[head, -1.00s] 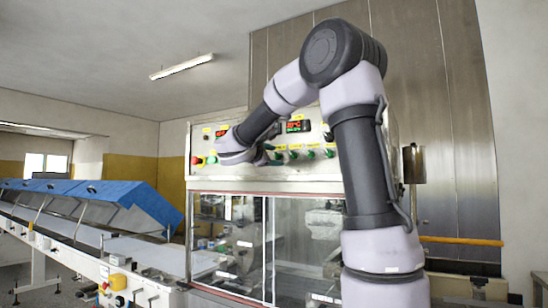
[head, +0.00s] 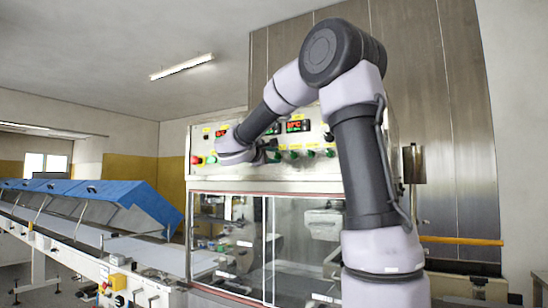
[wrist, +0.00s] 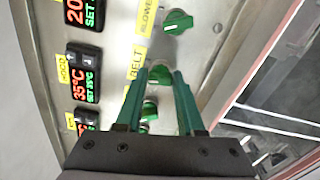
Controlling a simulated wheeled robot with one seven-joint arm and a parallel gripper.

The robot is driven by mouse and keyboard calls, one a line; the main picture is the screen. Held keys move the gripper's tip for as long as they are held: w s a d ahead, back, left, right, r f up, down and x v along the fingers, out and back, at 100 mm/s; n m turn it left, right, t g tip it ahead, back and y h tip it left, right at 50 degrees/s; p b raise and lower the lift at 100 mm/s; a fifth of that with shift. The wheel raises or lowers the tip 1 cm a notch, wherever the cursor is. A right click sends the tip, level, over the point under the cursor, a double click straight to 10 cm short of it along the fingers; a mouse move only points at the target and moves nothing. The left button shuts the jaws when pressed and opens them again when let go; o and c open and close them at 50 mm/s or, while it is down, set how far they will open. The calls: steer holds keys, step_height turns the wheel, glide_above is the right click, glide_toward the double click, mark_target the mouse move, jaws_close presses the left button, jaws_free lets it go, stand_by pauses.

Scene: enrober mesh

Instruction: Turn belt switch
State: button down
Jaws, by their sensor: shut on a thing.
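The belt switch (wrist: 161,74) is a green rotary knob beside a yellow BELT label (wrist: 136,68) in the wrist view. My gripper (wrist: 161,79) has its two green fingers on either side of this knob, shut on it. The knob's exact angle is hard to tell between the fingertips. In the head view my gripper (head: 268,154) is at the machine's control panel (head: 245,175), small and dark against it, and the knob it holds cannot be made out there.
A green blower knob (wrist: 177,22) sits just beyond the fingertips. More green knobs are in the same row, one (wrist: 150,112) seen between my fingers. Displays (wrist: 84,82) line the panel's left side. Glass doors (head: 228,240) are below; a conveyor (head: 120,246) with blue covers stands left.

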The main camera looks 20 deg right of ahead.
steer(key=m, duration=0.4)
steer(key=shift+f+m, duration=0.1)
steer(key=shift+m, duration=1.9)
steer(key=c, duration=0.5)
jaws_free()
steer(key=v, duration=1.1)
